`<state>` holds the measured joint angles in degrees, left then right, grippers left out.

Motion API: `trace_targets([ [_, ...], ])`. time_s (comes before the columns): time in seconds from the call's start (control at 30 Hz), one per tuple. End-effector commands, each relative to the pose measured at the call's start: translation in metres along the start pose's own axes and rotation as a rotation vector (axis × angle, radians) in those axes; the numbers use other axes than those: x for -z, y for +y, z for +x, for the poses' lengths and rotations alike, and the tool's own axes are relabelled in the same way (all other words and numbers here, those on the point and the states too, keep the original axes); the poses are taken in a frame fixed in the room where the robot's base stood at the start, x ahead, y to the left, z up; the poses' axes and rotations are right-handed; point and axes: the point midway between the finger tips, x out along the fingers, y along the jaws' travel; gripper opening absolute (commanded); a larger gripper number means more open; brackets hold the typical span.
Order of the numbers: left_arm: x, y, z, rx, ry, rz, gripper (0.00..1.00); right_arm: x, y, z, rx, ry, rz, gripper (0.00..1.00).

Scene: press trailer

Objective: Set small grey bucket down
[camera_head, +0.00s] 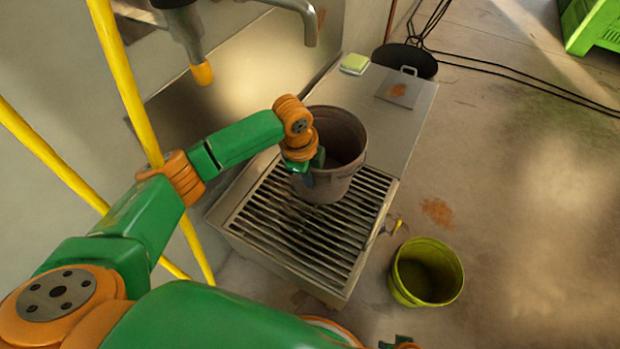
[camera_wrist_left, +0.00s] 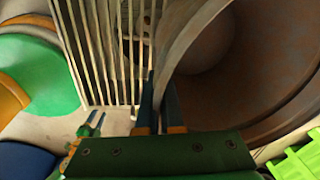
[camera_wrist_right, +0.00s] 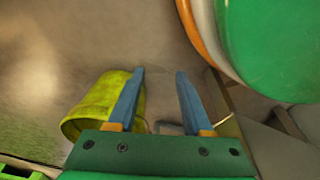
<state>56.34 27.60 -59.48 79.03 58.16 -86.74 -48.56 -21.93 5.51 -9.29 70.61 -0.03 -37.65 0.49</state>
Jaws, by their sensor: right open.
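The small grey bucket (camera_head: 332,185) is upright at the grated stand (camera_head: 300,235), over the far end of its slats. I cannot tell whether its base touches the slats. My left gripper (camera_head: 313,163) is at the bucket's near-left rim. In the left wrist view its blue fingers (camera_wrist_left: 160,105) stand close together with the bucket's wall (camera_wrist_left: 195,30) between them. The bucket's rusty inside fills the right of that view and looks empty. My right gripper (camera_wrist_right: 160,95) is open and empty; only a bit of it shows at the head view's bottom edge.
A yellow-green bucket (camera_head: 427,272) stands on the floor right of the stand. A tap (camera_head: 200,72) and spout hang above at the left. Yellow poles (camera_head: 120,70) cross near my left arm. A sponge (camera_head: 354,64) lies on the stand's far end. Floor at right is open.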

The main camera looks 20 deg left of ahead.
Motion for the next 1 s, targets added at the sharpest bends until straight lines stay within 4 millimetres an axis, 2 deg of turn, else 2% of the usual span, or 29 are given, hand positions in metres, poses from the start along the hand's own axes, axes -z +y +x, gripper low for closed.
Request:
trace_targets([
  [0.13,0.000,0.000,0.003,0.000,0.000,0.000,0.00,0.000,0.000,0.000,0.000,0.000,0.000,0.50],
  [0.2,0.000,0.000,0.003,0.000,0.000,0.000,0.22,0.000,0.000,0.000,0.000,0.000,0.000,0.50],
  [0.23,0.000,0.000,0.003,0.000,0.000,0.000,0.30,0.000,0.000,0.000,0.000,0.000,0.000,0.50],
  [0.27,0.000,0.000,0.003,0.000,0.000,0.000,0.34,0.000,0.000,0.000,-0.001,0.001,0.000,0.50],
  [0.57,0.000,0.000,0.000,0.001,0.000,0.000,0.34,0.000,0.001,0.000,-0.001,0.000,0.000,0.50],
  [0.67,0.001,-0.001,-0.016,0.001,0.002,-0.001,0.34,-0.002,0.002,-0.004,-0.004,-0.001,-0.001,0.50],
  [0.8,0.001,-0.002,-0.053,0.003,0.001,0.001,0.34,-0.016,0.011,-0.009,-0.017,-0.009,-0.004,0.50],
  [1.0,0.001,-0.001,-0.098,0.002,0.001,0.000,0.34,-0.032,0.021,-0.013,-0.034,-0.011,-0.006,0.50],
])
